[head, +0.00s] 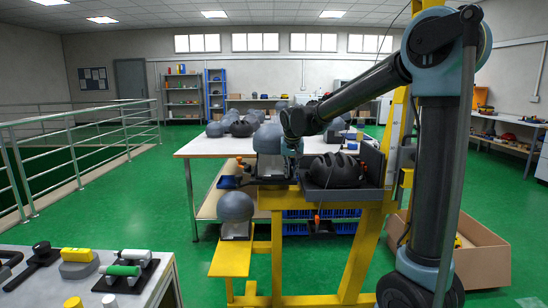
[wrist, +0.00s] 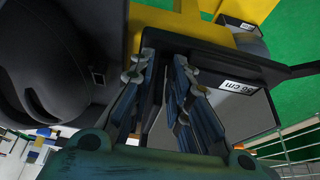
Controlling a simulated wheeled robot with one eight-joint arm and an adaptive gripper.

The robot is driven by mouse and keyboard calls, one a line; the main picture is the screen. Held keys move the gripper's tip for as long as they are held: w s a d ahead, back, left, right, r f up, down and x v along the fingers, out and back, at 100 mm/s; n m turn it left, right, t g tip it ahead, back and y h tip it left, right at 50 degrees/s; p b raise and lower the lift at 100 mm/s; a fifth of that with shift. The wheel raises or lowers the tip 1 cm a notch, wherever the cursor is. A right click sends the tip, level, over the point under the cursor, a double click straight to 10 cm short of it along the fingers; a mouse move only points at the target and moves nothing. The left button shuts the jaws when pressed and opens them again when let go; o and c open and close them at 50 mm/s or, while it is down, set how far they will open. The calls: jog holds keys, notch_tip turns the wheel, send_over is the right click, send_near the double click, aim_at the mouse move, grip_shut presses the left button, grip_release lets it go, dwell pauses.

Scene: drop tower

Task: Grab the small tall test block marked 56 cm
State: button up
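A grey test block (wrist: 243,112) has a white label reading 56 cm, upside down in the wrist view. It sits at the right of my gripper's fingers, which partly cover it. In the head view a pale grey block (head: 270,166) stands on the yellow stand under a grey rounded form (head: 267,139), left of my gripper (head: 291,146); its label cannot be read there. In the wrist view my gripper (wrist: 162,62) has its two fingers apart, with a dark gap between the tips. I see nothing clearly held.
A black helmet (head: 336,171) lies in a dark tray right of the gripper. A lower yellow step (head: 230,262) carries another rounded form (head: 236,207). A cardboard box (head: 482,255) stands at right. A tool table (head: 165,290) is at front left. Green floor is clear at left.

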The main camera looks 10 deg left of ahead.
jog(key=shift+f, duration=0.1)
jog(key=shift+c, duration=0.2)
grip_shut()
